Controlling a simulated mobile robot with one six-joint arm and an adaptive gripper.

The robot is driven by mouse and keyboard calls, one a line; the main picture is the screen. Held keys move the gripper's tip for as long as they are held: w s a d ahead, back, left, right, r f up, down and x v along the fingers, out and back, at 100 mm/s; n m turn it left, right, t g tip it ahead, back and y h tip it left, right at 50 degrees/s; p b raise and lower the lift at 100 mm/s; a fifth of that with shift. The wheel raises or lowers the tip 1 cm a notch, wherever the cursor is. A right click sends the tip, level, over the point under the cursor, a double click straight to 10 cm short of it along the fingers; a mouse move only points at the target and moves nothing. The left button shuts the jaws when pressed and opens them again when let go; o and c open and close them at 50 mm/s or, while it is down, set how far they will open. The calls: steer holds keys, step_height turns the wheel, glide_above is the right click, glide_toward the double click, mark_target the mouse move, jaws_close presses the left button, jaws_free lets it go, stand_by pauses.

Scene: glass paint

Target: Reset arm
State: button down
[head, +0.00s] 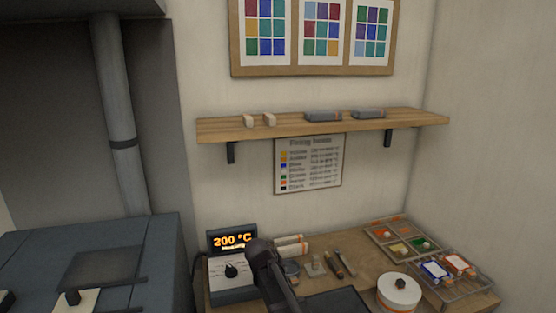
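A dark part of my arm (273,278) rises from the bottom edge, a little left of centre. Its rounded upper end stands in front of the worktable, just right of a controller box. No gripper fingers can be made out in this view. Nothing can be seen held by the arm.
The controller box (232,265) reads 200 °C. The wooden worktable (365,272) holds tools, a white round container (399,292) and trays with colour jars (447,270). A shelf (325,125) hangs above. A grey kiln-like cabinet (150,260) stands left.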

steer(key=s+d+f+g, duration=0.1)
steer(key=s+d, duration=0.2)
steer(key=s+d+g+y, duration=0.1)
steer(key=s+d, duration=0.2)
steer(key=d, duration=0.1)
steer(key=s+d+f+m+g, duration=0.1)
steer(key=s+d, duration=0.2)
steer(key=s, duration=0.1)
steer(key=shift+s+d+f+y, duration=0.1)
steer(key=shift+d+f+y, duration=0.1)
steer(key=shift+f+y, duration=0.1)
steer(key=s+d+g+y, duration=0.1)
steer(key=s, duration=0.2)
steer(key=s+d, duration=0.2)
steer(key=s, duration=0.1)
steer(key=s+d+f+g+y, duration=0.1)
steer(key=s+d, duration=0.1)
steer(key=s, duration=0.2)
steer(key=shift+d+m+g+y, duration=0.15)
steer(key=shift+m+g+y, duration=0.15)
steer(key=shift+m, duration=0.1)
steer(key=shift+s+d, duration=0.1)
steer(key=shift+s, duration=0.45)
stand_by(4.6)
